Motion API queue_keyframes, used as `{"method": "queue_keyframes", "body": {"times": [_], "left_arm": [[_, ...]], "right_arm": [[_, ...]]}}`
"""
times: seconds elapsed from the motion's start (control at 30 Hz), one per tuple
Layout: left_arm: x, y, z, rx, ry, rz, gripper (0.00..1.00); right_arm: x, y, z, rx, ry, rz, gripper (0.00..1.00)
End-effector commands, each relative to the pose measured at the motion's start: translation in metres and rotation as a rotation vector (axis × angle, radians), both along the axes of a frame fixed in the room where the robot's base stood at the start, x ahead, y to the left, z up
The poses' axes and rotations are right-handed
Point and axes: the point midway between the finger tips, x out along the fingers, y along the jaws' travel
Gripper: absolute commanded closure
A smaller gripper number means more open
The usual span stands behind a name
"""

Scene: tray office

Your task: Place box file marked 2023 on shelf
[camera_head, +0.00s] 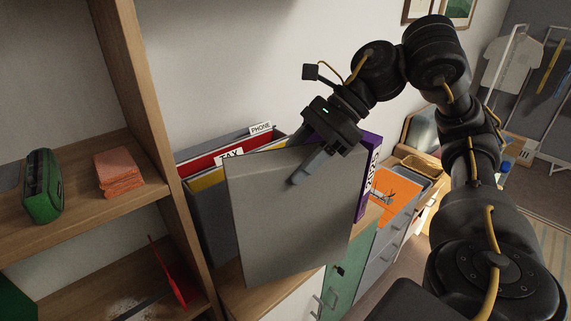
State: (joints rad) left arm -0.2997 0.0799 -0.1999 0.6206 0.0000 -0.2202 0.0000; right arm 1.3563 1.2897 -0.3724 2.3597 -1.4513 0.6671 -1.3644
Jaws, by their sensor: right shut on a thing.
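The box file (290,215) has a wide grey side facing me and a purple spine (366,185) on its right with a white label. The label looks like 2023 but is turned on its side. My right gripper (308,172) is shut on the box file near its upper right part and holds it slightly tilted, in front of the hanging-file box. The shelf (75,225) stands at the left, with a wooden upright and boards. My left gripper is not in view.
A green case (41,186) and a stack of orange cloths or notes (118,172) lie on the shelf board. A red item (173,272) stands on the lower board. A grey file box (203,215) with PHONE and TAX tabs is behind the held file. An orange-lined tray (394,196) is right.

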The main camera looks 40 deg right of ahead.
Motion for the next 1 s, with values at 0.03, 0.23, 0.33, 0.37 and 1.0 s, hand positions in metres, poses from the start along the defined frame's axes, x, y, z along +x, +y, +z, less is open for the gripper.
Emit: {"method": "queue_keyframes", "body": {"times": [0.03,0.23,0.33,0.37,1.0], "left_arm": [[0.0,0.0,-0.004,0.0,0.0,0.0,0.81],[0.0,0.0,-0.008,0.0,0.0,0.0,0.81],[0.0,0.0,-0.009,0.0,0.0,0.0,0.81],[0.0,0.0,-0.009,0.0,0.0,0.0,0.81],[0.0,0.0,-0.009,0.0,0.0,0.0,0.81]], "right_arm": [[-0.008,0.003,0.004,0.0,-0.012,0.001,1.0],[-0.037,0.011,0.018,0.001,-0.01,0.001,1.0],[-0.046,0.014,0.023,0.003,-0.009,0.001,1.0],[-0.048,0.014,0.024,0.003,-0.008,0.002,1.0],[-0.055,0.016,0.027,0.003,-0.004,0.001,1.0]]}}
